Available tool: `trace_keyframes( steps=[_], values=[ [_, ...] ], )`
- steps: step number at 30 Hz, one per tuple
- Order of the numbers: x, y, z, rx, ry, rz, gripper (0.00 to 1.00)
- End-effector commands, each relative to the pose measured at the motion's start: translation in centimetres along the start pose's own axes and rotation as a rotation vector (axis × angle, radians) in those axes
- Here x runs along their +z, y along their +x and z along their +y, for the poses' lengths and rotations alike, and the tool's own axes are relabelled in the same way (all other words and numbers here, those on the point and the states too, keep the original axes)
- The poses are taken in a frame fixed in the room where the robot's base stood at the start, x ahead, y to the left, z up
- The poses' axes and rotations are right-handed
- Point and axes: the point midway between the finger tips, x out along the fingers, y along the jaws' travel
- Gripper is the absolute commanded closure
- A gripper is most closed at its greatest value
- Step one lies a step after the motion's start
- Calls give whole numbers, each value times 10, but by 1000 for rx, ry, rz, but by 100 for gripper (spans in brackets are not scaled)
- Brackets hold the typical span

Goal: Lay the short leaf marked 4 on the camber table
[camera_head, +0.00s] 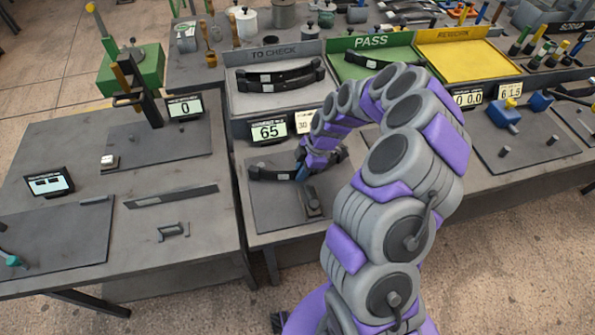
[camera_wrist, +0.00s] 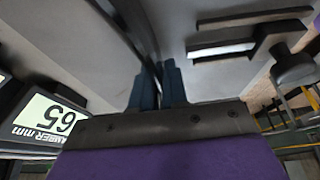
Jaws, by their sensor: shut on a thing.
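A short dark curved leaf (camera_head: 270,174) with a pale label is at the camber table (camera_head: 262,210), in front of a display (camera_head: 269,131) reading 65. I cannot read a number on the leaf. My gripper (camera_head: 302,173) is shut on the leaf near its middle, and my arm hides part of its right side. In the wrist view the blue fingers (camera_wrist: 158,86) close on the dark leaf (camera_wrist: 128,28). The 65 display (camera_wrist: 45,120) shows there upside down. Whether the leaf touches the table is unclear.
The TO CHECK tray (camera_head: 240,104) behind holds more dark leaves. The PASS tray (camera_head: 400,50) holds a leaf, and the yellow REWORK tray (camera_head: 463,62) looks empty. A small block fixture (camera_head: 312,203) stands near my gripper. The left table (camera_head: 120,235) holds a flat bar and tools.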

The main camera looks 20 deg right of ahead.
Motion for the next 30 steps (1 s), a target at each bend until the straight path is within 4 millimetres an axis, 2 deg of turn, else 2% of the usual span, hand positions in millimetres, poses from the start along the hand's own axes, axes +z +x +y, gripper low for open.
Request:
trace_keyframes(
  steps=[13, 24, 30],
  values=[
    [-3, 2, 0, 0, 0, -9, 100],
    [10, -4, -1, 1, 2, 0, 100],
    [9, -4, -1, 1, 2, -4, 100]
  ],
)
